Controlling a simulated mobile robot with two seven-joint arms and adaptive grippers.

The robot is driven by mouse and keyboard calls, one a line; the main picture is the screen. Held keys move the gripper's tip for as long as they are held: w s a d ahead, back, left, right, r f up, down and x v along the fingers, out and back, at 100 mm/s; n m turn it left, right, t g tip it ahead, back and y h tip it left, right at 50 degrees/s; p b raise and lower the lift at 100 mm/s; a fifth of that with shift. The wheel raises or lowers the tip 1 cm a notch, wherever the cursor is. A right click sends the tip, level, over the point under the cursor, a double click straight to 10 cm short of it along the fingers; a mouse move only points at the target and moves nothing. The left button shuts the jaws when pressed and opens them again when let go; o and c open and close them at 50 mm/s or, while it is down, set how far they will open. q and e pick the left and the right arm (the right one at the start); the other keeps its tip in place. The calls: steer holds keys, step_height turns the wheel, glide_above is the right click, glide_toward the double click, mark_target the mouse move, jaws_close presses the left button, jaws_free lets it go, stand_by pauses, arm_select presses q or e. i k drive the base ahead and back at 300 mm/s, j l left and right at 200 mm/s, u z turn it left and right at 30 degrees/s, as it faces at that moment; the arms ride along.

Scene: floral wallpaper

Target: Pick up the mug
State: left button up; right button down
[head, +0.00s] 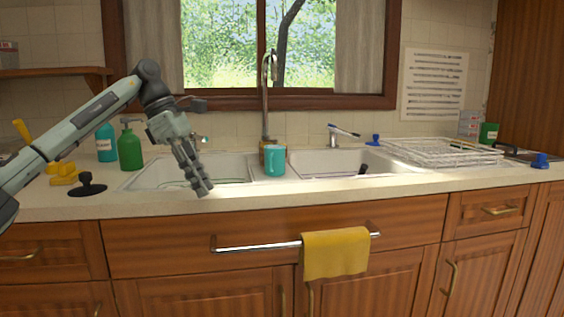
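The teal mug (275,162) stands upright on the divider between the two sink basins, near the base of the faucet. My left gripper (205,189) hangs over the front of the left basin, to the left of the mug and apart from it. Its fingers point down and slightly right. They overlap from this angle, so I cannot tell whether they are open or shut, and no object shows in them. My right gripper is not in view.
A tall faucet (265,95) rises behind the mug. A green soap bottle (130,150), a blue bottle (106,145) and a black stopper (87,186) are at left. A wire dish rack (440,151) is at right. A yellow towel (335,254) hangs below the counter.

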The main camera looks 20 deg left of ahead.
mark_target(274, 155)
steer(key=i, duration=1.15)
